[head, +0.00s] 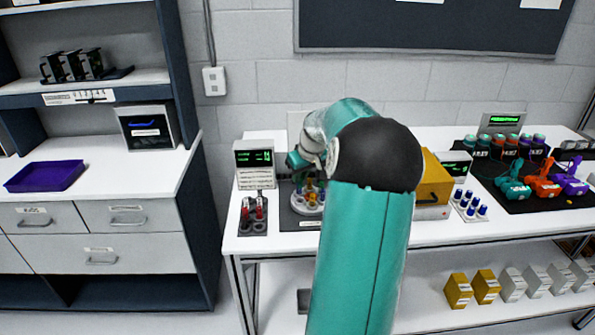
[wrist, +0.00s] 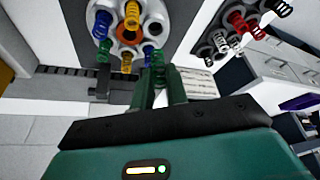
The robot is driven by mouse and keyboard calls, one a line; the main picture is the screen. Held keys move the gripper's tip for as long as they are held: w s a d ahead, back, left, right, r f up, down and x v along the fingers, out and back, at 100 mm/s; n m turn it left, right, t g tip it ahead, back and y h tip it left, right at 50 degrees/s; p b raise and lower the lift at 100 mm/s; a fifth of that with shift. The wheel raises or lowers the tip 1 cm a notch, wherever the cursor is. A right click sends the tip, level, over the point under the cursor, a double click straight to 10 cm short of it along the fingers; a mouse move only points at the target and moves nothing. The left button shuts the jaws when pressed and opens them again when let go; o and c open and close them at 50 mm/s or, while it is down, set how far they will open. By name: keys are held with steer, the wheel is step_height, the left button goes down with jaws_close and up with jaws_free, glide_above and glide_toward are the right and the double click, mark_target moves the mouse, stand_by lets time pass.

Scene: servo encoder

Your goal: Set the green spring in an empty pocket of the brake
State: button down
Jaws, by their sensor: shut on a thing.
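The brake is a round grey disc with pockets around an orange centre, in the wrist view (wrist: 118,58) and partly behind my arm in the head view (head: 308,208). Yellow, blue and green springs stand in several of its pockets. A pocket at its right side (wrist: 154,28) looks dark and empty. My gripper (wrist: 156,66) is shut at the lower right edge of the brake, with the green spring (wrist: 157,57) between its fingertips. A blue spring (wrist: 148,51) is close beside it. The spring's lower end is hard to make out.
A spring rack (wrist: 222,40) with red and dark springs lies right of the brake; it shows left of it in the head view (head: 254,229). A display (head: 254,158) stands behind that rack. A yellow box (head: 434,182) and blue-topped pieces (head: 470,205) stand to the right.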

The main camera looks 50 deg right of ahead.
mark_target(302, 182)
steer(key=shift+w+f, duration=0.25)
steer(key=shift+f, duration=0.25)
steer(key=shift+s+f, duration=0.25)
steer(key=shift+f, duration=0.3)
steer(key=shift+w+f, duration=0.1)
steer(key=shift+f, duration=0.85)
steer(key=shift+w+a+f, duration=0.1)
steer(key=shift+a+f, duration=0.05)
steer(key=shift+f, duration=0.1)
steer(key=shift+f, duration=0.9)
steer(key=c, duration=1.3)
jaws_free()
